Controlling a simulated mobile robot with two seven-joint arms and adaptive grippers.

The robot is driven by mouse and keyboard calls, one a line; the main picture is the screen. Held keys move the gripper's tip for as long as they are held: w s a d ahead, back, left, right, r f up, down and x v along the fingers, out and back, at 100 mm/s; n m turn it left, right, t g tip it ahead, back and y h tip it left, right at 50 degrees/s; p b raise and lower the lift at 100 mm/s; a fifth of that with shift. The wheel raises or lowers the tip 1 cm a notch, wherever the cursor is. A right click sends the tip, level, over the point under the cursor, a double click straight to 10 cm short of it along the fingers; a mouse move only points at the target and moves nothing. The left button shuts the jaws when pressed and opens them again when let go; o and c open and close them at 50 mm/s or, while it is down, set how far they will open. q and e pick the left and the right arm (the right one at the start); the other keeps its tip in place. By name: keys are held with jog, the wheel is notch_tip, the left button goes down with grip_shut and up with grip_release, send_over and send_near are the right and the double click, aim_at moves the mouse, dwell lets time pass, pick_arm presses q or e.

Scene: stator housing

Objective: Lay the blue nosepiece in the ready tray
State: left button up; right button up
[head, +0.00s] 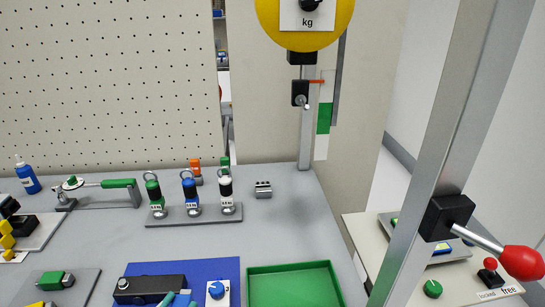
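A grey rack (196,216) near the middle of the table holds three upright pieces in a row. The middle one has a blue body with a dark top and a white label, and looks like the blue nosepiece (190,192). A green-bodied piece (153,192) stands to its left and a white-bodied one (226,192) to its right. A green shallow tray (289,268) with a raised rim sits at the front right of the table and looks empty; I see no label naming it the ready tray. Neither of my grippers shows.
A blue mat (222,267) carries a black box (150,288) and a blue knob, left of the tray. A small grey block (263,189) stands right of the rack. A metal post with a red-ended lever (522,261) rises at right. A yellow dial (304,38) hangs above.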

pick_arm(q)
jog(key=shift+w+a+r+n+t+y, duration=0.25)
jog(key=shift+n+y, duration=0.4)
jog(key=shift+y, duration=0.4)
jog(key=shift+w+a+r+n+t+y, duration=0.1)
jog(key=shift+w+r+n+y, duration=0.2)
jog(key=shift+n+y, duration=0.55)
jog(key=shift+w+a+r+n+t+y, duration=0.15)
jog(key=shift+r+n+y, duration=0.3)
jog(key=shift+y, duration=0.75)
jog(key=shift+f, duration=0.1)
